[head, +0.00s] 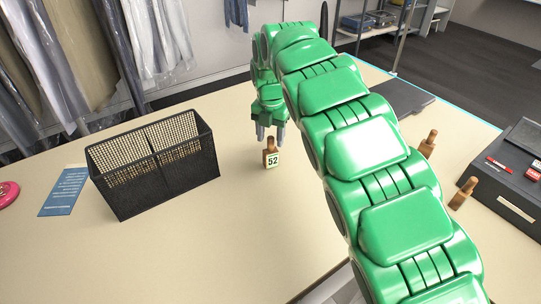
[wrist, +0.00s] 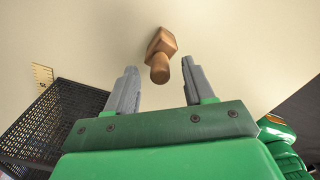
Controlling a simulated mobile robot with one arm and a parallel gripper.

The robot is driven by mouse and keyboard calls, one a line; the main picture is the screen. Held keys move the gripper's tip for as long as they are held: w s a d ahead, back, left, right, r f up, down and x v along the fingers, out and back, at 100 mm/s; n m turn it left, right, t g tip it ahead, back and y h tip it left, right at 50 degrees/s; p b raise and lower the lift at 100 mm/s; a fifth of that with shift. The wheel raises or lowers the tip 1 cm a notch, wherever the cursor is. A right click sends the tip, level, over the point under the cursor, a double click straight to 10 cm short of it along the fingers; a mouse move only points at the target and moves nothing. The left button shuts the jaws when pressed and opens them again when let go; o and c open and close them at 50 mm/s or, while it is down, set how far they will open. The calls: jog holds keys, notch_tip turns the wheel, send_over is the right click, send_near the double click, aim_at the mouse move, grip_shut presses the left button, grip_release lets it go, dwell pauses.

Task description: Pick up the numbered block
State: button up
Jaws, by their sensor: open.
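The numbered block (head: 271,157) is a small brown wooden block with a peg on top and a white label reading 52. It stands upright on the table, right of the black basket. In the wrist view the block (wrist: 161,43) shows from above, its peg pointing toward the gap between my fingers. My gripper (head: 270,133) is open and empty, just above and behind the block in the head view. In the wrist view my gripper's two fingers (wrist: 163,85) are spread to either side of the peg, apart from it. The label is hidden in the wrist view.
A black mesh basket (head: 168,187) with two compartments stands left of the block. A blue card (head: 64,191) lies farther left. Two other brown wooden pegs (head: 463,193) (head: 428,144) stand at right near a dark box (head: 515,180). Table (head: 230,255) in front is clear.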

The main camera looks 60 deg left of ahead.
jog(key=shift+f, duration=0.95)
grip_shut()
jog(key=shift+r, duration=0.1)
jog(key=shift+r, duration=1.45)
jog(key=s+d+r, duration=0.6)
jog(key=d+r, duration=0.4)
jog(key=d, duration=0.2)
jog(key=shift+d, duration=0.35)
